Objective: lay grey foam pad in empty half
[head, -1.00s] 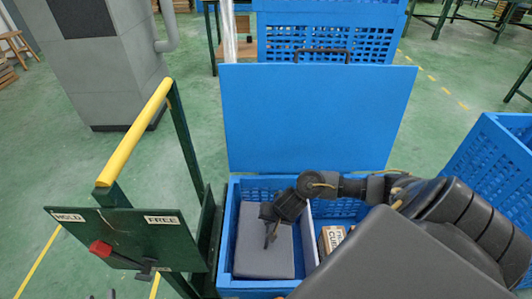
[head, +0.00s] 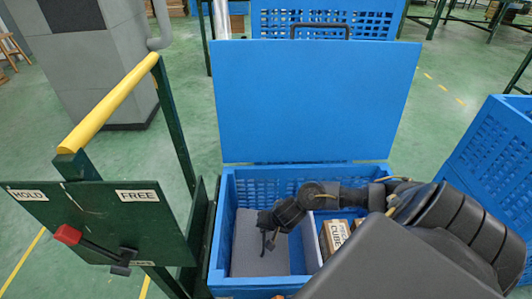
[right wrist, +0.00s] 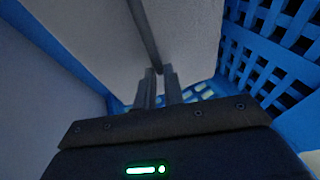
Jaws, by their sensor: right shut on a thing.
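The grey foam pad (head: 243,256) is inside the left half of a blue crate (head: 223,222), looking roughly flat. Its near part sits close to the front wall; whether it touches the floor I cannot tell. My right gripper (head: 268,243) reaches in from the right above the pad, pointing down. In the right wrist view its fingers (right wrist: 158,84) are closed on a dark strip on the pad's pale face (right wrist: 185,35). A pale divider (head: 310,250) separates this half from the right half, which holds brown cartons (head: 335,236). My left gripper is out of view.
A blue lid (head: 315,100) with a dark handle stands open behind the crate. At left are a green panel marked HOLD and FREE (head: 100,215), a red-knobbed lever (head: 68,235) and a yellow rail (head: 115,105). Another blue crate (head: 495,150) stands at right.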

